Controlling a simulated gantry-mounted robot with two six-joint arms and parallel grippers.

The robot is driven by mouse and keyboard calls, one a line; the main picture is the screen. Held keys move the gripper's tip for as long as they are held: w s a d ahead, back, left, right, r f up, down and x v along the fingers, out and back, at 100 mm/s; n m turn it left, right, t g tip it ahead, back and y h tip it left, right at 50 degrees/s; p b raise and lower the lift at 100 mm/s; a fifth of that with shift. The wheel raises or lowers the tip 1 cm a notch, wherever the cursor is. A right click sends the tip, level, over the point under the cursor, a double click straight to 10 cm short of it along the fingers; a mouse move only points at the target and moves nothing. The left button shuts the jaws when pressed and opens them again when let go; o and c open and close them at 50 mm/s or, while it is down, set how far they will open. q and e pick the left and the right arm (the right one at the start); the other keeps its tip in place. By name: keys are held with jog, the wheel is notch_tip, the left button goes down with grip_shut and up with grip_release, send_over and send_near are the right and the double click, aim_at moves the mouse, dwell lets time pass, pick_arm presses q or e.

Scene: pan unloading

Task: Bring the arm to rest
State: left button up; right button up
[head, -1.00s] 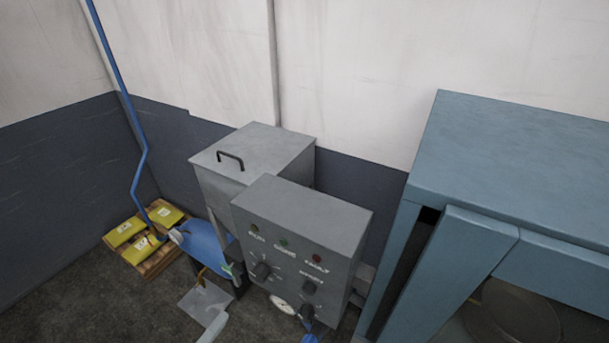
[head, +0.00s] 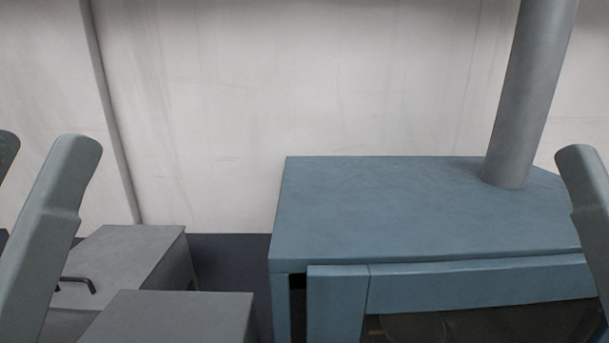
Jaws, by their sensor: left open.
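My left gripper (head: 38,150) stands at the left edge with its fingers pointing up. One grey-green finger shows almost whole, and the dark, dotted inner face of the other is cut off by the picture edge. The two fingers are apart, with nothing seen between them. One finger of my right gripper (head: 585,165) rises at the right edge. Its other finger is out of the picture, so its opening cannot be judged. Both grippers appear in front of the equipment, with no contact visible.
A large blue cabinet (head: 400,215) with a grey vertical pipe (head: 532,90) fills the centre and right. A grey box with a black handle (head: 125,258) and a nearer grey box (head: 175,315) are at lower left. A pale wall (head: 260,90) stands behind.

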pick_arm(q)
notch_tip(320, 180, up, 17)
jog(key=w+a+n+y+p, duration=0.1)
jog(key=y+p, duration=0.4)
jog(key=p, duration=1.3)
jog(key=shift+a+n, duration=0.5)
jog(key=shift+a, duration=0.45)
pick_arm(e)
notch_tip(320, 180, up, 18)
pick_arm(q)
jog(key=shift+r, duration=0.15)
